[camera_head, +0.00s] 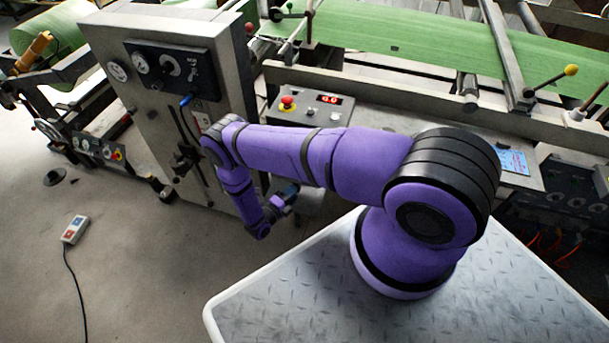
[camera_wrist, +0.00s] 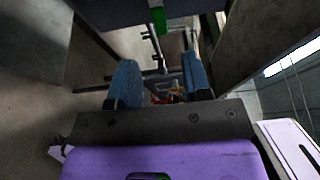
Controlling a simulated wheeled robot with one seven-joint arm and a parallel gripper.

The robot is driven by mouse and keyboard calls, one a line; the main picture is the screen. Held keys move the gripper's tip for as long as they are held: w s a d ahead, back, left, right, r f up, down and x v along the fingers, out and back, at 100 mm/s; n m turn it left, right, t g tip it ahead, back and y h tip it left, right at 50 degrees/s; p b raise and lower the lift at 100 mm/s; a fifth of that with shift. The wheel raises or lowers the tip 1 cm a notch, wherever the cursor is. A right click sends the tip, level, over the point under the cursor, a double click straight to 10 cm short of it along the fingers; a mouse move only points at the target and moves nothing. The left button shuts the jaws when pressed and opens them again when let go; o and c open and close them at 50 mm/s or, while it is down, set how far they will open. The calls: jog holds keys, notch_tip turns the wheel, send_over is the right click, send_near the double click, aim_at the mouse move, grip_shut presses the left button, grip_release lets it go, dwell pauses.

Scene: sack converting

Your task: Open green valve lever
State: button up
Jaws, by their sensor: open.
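A small bright green piece (camera_wrist: 158,19) shows at the top of the wrist view, beside a dark panel edge. It looks like the green valve lever, but its pivot and full shape cannot be made out. In the head view I cannot pick out a green lever. My gripper (camera_wrist: 160,76) is open, its two blue fingers apart with nothing held between them. The green piece lies beyond the fingertips, apart from them. In the head view my gripper (camera_head: 286,197) hangs low beside the grey cabinet, partly hidden by my arm.
The grey cabinet (camera_head: 150,100) carries gauges and a blue-handled lever (camera_head: 186,100). A control box (camera_head: 318,105) with a red button stands behind my arm. Green sheet (camera_head: 400,35) runs along the machine at the back. A pendant (camera_head: 75,229) with a cable lies on open floor at left.

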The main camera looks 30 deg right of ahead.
jog(key=x, duration=1)
jog(key=shift+d, duration=0.4)
grip_shut()
